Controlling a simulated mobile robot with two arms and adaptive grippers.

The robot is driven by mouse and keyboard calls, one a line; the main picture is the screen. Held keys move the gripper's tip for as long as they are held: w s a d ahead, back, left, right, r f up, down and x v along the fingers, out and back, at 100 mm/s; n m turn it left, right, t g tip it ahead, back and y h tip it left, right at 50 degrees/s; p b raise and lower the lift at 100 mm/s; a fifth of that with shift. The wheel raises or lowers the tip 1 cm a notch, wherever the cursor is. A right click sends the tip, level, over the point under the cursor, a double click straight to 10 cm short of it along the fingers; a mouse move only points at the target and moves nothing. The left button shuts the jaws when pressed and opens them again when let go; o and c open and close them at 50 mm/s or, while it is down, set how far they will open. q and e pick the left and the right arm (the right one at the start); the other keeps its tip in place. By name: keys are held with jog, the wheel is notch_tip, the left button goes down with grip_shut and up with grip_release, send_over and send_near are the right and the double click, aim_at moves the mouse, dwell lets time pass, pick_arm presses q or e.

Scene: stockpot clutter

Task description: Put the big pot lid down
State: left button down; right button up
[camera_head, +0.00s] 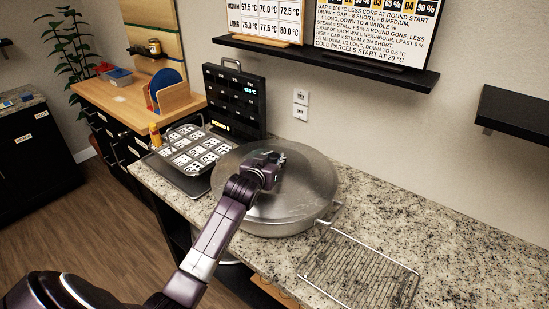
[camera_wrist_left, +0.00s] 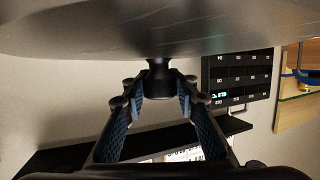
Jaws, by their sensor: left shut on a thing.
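The big pot lid (camera_head: 302,186) is a wide metallic disc over the big pot (camera_head: 285,229) on the granite counter. It covers the pot's mouth; I cannot tell whether it rests fully on the rim or hangs just above it. My left gripper (camera_head: 272,160) is over the lid's middle, shut on its knob. In the left wrist view the lid's surface (camera_wrist_left: 160,25) fills the top, and the dark knob (camera_wrist_left: 159,80) sits at the fingertips of my left gripper (camera_wrist_left: 158,103). The gripper hides the knob in the head view. My right gripper is not in view.
A wire rack (camera_head: 360,268) lies on the counter right of the pot. A black shelf (camera_head: 330,62) hangs on the wall above. The counter (camera_head: 440,235) farther right is clear.

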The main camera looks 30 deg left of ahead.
pick_arm(q)
jog(key=c, duration=1.5)
grip_release()
jog(key=shift+c, duration=0.2)
jog(key=b+v, duration=0.1)
jog(key=v, duration=1.1)
jog(key=shift+r+b, duration=0.1)
jog(key=shift+b, duration=0.3)
